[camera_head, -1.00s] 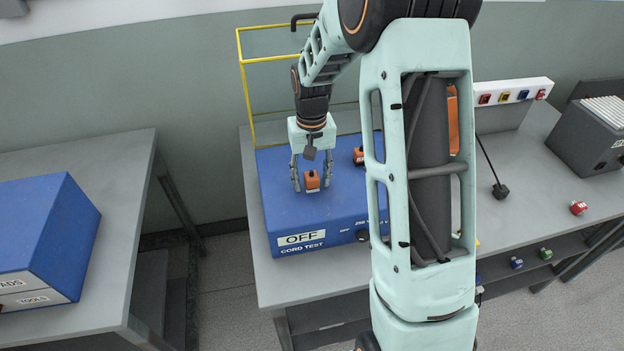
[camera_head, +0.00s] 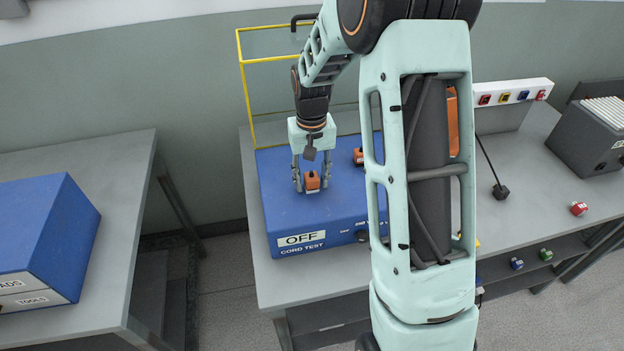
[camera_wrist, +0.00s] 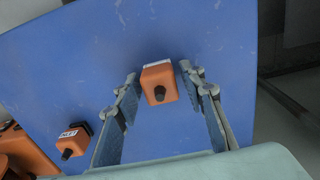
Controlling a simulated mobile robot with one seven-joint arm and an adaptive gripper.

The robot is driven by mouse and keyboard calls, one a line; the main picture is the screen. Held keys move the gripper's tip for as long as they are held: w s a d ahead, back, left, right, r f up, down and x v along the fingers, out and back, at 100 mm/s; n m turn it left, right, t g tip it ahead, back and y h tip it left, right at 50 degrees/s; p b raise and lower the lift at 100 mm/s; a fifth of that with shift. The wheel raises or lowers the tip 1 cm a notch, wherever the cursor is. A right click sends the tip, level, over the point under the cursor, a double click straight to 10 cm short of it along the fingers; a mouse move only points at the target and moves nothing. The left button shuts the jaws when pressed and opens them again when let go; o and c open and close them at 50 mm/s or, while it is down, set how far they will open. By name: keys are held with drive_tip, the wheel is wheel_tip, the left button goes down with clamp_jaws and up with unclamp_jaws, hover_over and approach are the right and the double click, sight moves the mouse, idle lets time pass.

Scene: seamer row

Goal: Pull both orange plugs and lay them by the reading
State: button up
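A blue cord test box (camera_head: 290,215) stands on the bench, with an "OFF" panel (camera_head: 301,239) on its front. One orange plug (camera_head: 312,181) with a dark top stands on the box; it also shows in the wrist view (camera_wrist: 159,83). My gripper (camera_head: 312,186) points down over it, a finger on each side. In the wrist view the fingers (camera_wrist: 160,82) flank the plug with narrow gaps, so it looks open. A second orange plug (camera_head: 358,156) is farther right on the box, partly behind my arm; in the wrist view it is lower left (camera_wrist: 72,143), with a white label.
A yellow rail frame (camera_head: 242,85) rises behind the box. Another bench with a blue box (camera_head: 45,240) is at left, across a gap. My arm hides the box's right part.

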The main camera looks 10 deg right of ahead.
sight(312, 176)
clamp_jaws()
drive_tip(key=shift+r, duration=0.15)
drive_tip(key=shift+r+p, duration=2)
drive_tip(key=shift+r, duration=0.85)
drive_tip(key=s, duration=0.3)
drive_tip(key=s+f, duration=0.1)
drive_tip(key=s, duration=0.1)
drive_tip(key=shift+s+f, duration=0.15)
drive_tip(key=shift+s, duration=0.25)
drive_tip(key=shift+d, duration=0.15)
